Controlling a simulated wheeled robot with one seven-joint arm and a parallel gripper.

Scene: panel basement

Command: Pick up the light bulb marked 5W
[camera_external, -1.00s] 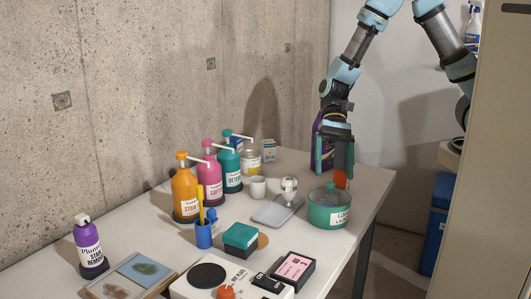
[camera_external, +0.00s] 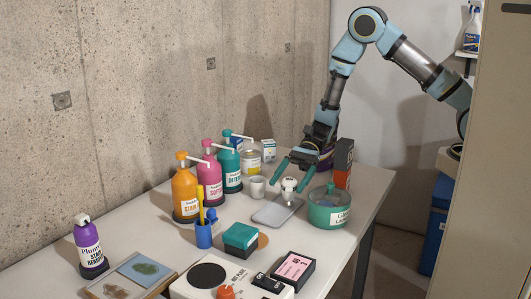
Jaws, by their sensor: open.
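A white light bulb (camera_external: 289,197) is on a grey tray (camera_external: 264,215) in the middle of the table. Any 5W marking on it is too small to read. My gripper (camera_external: 289,186) is open and tilted down at the bulb from behind. Its two teal fingers are on either side of the bulb's upper part in the picture. I cannot tell whether they touch it.
A green tub (camera_external: 329,212) and an orange-and-black box (camera_external: 343,163) are close on the right. A white cup (camera_external: 256,187), a can (camera_external: 250,160) and pump bottles (camera_external: 210,182) are to the left. A teal box (camera_external: 240,236) is in front.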

